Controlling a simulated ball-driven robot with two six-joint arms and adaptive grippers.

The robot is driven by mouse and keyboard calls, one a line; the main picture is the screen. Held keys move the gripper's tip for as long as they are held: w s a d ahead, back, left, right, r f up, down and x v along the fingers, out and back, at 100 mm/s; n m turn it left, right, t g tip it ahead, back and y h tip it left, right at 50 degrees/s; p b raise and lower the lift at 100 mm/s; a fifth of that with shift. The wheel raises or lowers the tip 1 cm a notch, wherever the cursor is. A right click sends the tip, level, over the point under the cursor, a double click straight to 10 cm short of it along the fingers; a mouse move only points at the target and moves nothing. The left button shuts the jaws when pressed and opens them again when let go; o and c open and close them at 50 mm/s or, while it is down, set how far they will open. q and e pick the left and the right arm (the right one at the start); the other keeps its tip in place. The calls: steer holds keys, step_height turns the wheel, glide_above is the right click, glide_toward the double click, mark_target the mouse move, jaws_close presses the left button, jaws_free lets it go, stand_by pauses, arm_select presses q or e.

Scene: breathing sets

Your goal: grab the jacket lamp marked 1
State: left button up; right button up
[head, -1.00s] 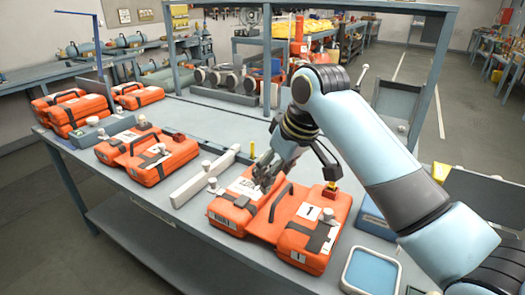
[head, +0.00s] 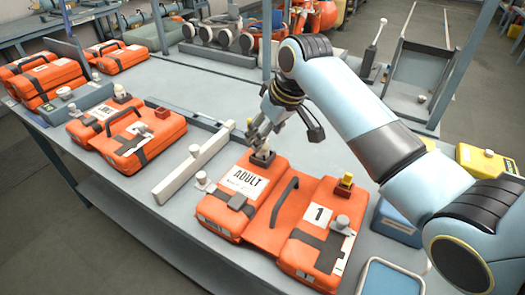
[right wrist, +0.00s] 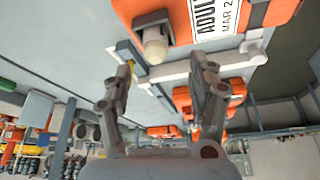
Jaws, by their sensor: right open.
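An orange jacket (head: 268,236) with a black handle lies on the bench, its right half carrying a white label marked 1 (head: 318,214) and its left half an ADULT label. A pale lamp (head: 262,151) in a dark holder stands at the ADULT half's far edge; it shows in the right wrist view (right wrist: 155,46). Another pale lamp (head: 342,222) sits beside the 1 label. My right gripper (head: 257,136) is open and empty, close above the lamp at the far edge. Contact cannot be told. My left gripper is out of view.
A yellow-topped piece (head: 346,180) stands at the jacket's far right. A pale bar (head: 194,165) with a small white knob (head: 202,179) lies to its left. Another orange jacket (head: 140,148) lies further left. A blue tray (head: 382,278) is at the front right.

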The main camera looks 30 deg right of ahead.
mark_target(263, 151)
steer(key=x, duration=0.4)
steer(key=shift+w+d+f+p, duration=0.2)
steer(key=shift+d+p, duration=0.05)
steer(key=shift+p, duration=0.1)
steer(key=shift+w+f, duration=0.1)
steer(key=shift+f, duration=0.1)
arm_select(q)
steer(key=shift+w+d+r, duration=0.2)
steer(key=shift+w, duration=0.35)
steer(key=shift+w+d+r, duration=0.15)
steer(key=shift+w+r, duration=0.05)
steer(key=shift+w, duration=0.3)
arm_select(e)
steer(key=c, duration=0.3)
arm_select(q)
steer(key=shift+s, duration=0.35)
arm_select(e)
jaws_close()
